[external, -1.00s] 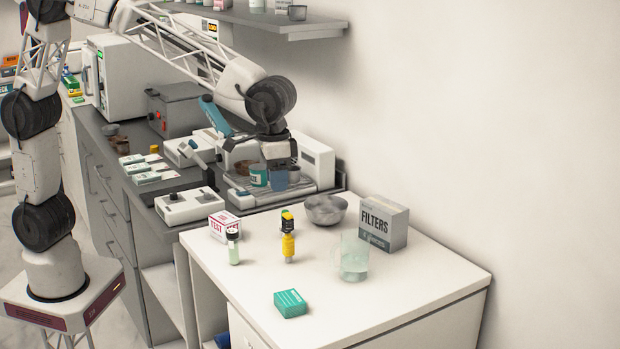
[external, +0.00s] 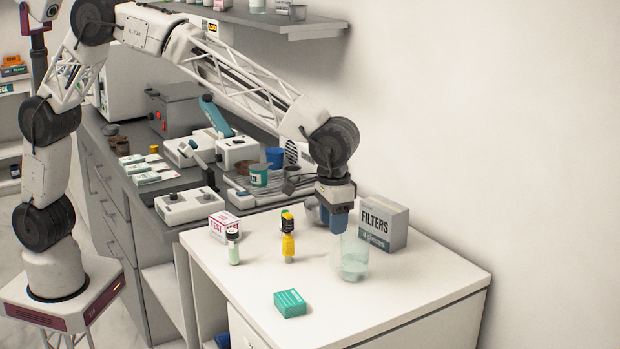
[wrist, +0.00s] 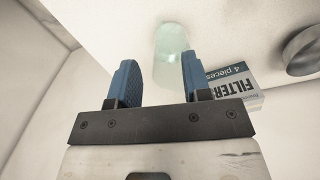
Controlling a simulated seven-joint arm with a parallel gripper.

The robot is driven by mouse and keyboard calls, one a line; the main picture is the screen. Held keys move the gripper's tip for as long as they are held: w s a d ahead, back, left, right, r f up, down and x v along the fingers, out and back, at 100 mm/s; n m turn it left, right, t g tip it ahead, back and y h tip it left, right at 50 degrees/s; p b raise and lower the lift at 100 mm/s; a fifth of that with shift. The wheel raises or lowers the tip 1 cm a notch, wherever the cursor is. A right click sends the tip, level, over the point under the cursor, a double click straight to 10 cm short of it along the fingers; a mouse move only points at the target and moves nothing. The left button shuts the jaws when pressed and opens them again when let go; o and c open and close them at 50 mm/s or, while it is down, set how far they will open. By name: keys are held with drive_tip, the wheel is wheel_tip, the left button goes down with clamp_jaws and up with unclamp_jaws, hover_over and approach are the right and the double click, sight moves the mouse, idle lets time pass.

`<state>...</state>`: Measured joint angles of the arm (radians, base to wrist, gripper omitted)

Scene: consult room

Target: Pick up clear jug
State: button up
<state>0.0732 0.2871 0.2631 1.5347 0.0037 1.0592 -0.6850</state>
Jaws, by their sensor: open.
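The clear jug (external: 355,261) stands upright on the white table, see-through and faintly green, left of and in front of the FILTERS box. In the wrist view the jug (wrist: 171,42) lies beyond the fingertips, in line with the gap between them. My gripper (external: 339,224), with blue fingers, is just above and behind the jug in the external view. In the wrist view my gripper (wrist: 160,65) is open and empty. Whether the fingertips touch the jug's rim cannot be told from the external view.
The FILTERS box (external: 383,224) stands close on the right; it also shows in the wrist view (wrist: 234,86). A metal bowl (wrist: 303,50) is beyond it. A yellow-and-black item (external: 288,240), a small vial (external: 233,249), a TEST box (external: 223,225) and a teal box (external: 290,303) stand left. The table's front right is clear.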

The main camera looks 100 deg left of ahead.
sight(332, 250)
drive_tip(key=shift+f, duration=1.3)
drive_tip(key=shift+s+f, duration=0.1)
drive_tip(key=shift+f, duration=2.5)
clamp_jaws()
